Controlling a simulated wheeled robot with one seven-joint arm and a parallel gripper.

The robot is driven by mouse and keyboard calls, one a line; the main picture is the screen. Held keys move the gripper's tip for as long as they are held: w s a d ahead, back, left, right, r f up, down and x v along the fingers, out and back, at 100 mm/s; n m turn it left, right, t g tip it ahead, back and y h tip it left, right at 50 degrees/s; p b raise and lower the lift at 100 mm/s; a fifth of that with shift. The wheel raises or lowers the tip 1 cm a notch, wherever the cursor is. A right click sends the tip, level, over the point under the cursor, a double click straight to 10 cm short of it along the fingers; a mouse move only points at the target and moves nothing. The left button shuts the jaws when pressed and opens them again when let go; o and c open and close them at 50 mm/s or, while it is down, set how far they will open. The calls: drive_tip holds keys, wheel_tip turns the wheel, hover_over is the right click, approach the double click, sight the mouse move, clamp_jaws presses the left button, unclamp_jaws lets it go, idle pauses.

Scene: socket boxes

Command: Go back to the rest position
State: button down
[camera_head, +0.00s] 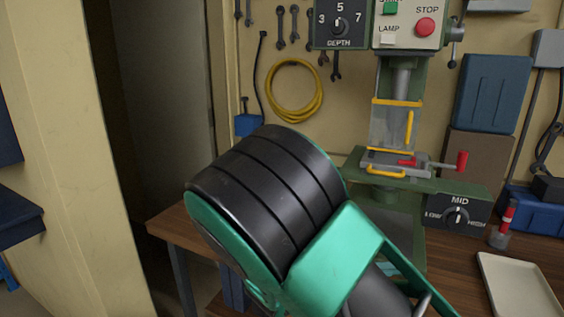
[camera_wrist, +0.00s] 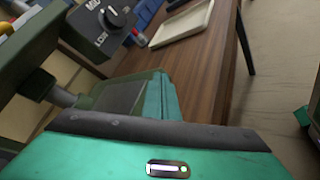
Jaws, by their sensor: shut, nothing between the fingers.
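My gripper (camera_wrist: 158,128) shows at the bottom of the wrist view as a teal housing with a dark front edge and a small lit strip. In the head view my black and teal arm rises across the lower middle, in front of the bench and the drill press, and the gripper is hidden there.
The green drill press (camera_head: 398,185) stands on the wooden bench (camera_head: 459,285) behind my arm. Its speed knob (camera_head: 456,217) reads MID. A pale tray (camera_head: 520,286) lies at right. Tools and a yellow cable (camera_head: 317,105) hang on the wall. A dark doorway is at left.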

drive_tip(key=s+d+m+g+y, duration=0.1)
drive_tip(key=d, duration=0.1)
drive_tip(key=s+d+f+m+g+y, duration=0.1)
drive_tip(key=d, duration=0.2)
drive_tip(key=s+d+m+g+y, duration=0.1)
drive_tip(key=s+d+m+g, duration=0.1)
drive_tip(key=shift+d+f, duration=0.3)
drive_tip(key=shift+d, duration=0.05)
drive_tip(key=s+d+r+m+y, duration=0.3)
drive_tip(key=s+m+y, duration=0.2)
drive_tip(key=s, duration=0.6)
drive_tip(key=s+d+r+m+y, duration=0.3)
drive_tip(key=s+m+y, duration=0.3)
drive_tip(key=s, duration=0.5)
drive_tip(key=r+m, duration=0.1)
drive_tip(key=m, duration=0.1)
drive_tip(key=shift+r+m+y, duration=0.2)
drive_tip(key=shift+m+y, duration=0.1)
drive_tip(key=shift+m, duration=0.1)
drive_tip(key=shift+w+d+f, duration=0.1)
drive_tip(key=shift+w+f, duration=0.15)
drive_tip(key=shift+w, duration=0.35)
